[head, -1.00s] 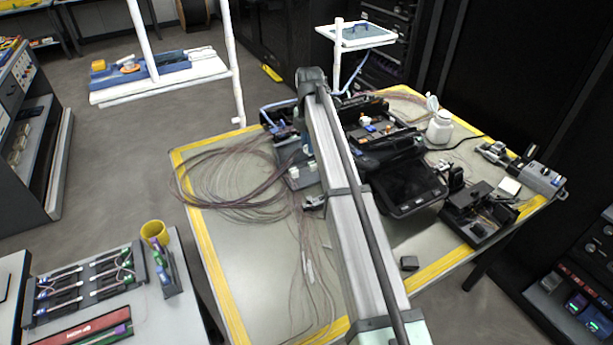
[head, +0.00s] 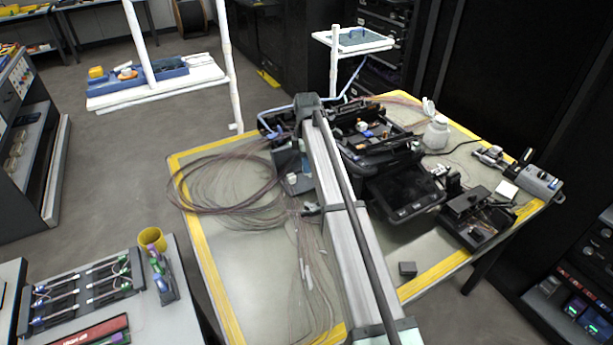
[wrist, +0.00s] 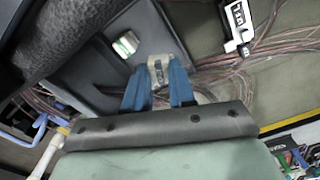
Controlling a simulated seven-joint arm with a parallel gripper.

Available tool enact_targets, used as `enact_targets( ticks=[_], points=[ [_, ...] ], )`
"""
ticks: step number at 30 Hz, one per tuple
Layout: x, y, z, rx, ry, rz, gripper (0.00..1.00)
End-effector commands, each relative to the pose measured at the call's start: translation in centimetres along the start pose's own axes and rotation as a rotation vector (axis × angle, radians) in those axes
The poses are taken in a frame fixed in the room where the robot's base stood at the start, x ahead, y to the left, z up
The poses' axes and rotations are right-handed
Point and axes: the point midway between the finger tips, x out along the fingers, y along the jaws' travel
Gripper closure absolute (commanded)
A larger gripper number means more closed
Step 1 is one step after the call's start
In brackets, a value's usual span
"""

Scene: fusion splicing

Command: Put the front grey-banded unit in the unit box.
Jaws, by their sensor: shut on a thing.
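In the wrist view, my gripper (wrist: 159,88) has two blue fingers shut on a small pale unit with a grey band (wrist: 158,70). The held unit is over or at the edge of a dark grey tray (wrist: 90,70); I cannot tell whether it touches the tray. A white unit with a green band (wrist: 125,44) sits in the tray, left of the fingers. In the head view, the dark tray (head: 283,160) lies left of my arm, with a pale unit (head: 292,179) at its front. My arm hides the fingertips there. I cannot tell which container is the unit box.
Thin cable coils (head: 225,185) lie left of the tray, and loose strands run to the table's front. A black splicer with a screen (head: 403,190) stands right of my arm. A white labelled piece (wrist: 237,22) lies near the cables. The table's left front is mostly clear.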

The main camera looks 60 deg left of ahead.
Motion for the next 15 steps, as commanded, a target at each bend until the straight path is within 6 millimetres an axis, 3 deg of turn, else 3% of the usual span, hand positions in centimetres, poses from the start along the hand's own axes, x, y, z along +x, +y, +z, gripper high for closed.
enact_targets(
  ticks=[15],
  points=[
    [5.3,0.0,0.0,-0.002,0.000,-0.001,1.00]
  ],
)
